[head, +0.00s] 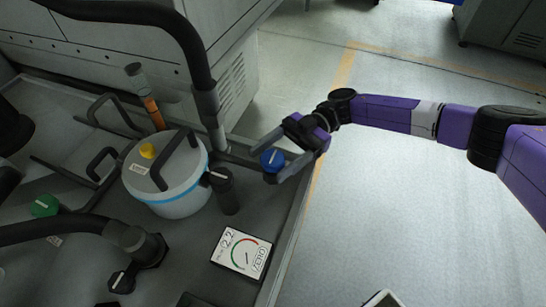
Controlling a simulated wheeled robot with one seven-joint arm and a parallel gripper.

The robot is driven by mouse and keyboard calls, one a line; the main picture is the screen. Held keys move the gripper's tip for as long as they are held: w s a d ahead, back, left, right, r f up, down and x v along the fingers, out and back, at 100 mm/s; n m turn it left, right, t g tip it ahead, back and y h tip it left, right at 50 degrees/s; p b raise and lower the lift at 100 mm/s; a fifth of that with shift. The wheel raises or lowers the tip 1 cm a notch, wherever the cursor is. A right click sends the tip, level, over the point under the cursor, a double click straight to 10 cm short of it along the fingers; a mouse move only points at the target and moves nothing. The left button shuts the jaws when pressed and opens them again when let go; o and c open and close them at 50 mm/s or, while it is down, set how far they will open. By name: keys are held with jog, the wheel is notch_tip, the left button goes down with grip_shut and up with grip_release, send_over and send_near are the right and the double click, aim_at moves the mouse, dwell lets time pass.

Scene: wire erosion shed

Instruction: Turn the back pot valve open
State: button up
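My gripper (267,164) reaches in from the right, its two grey fingers spread apart. A round blue knob (271,159) with a white mark shows between the fingers, near the right edge of the dark bench. I cannot tell whether the fingers touch it. A white pot (178,203) with a light blue band, a yellow knob and a black handle on its lid stands to the left. A black knob (220,177) with a white mark tops a post right beside the pot. A green knob (44,206) sits at the far left. No readable label shows which one is the back pot valve.
A dial card (242,252) marked ZERO lies on the bench (205,285). Thick black pipes (190,45) cross the left side. Another black knob (122,281) is at the front left. An orange tool (153,112) stands behind the pot. Open floor lies right.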

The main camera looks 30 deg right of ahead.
aim_at(281, 153)
dwell(0.3)
jog(key=shift+w+d, duration=0.2)
jog(key=shift+d, duration=1.05)
jog(key=shift+w+d, duration=0.25)
jog(key=shift+d, duration=1.05)
jog(key=shift+w+d, duration=0.2)
jog(key=shift+d, duration=1.05)
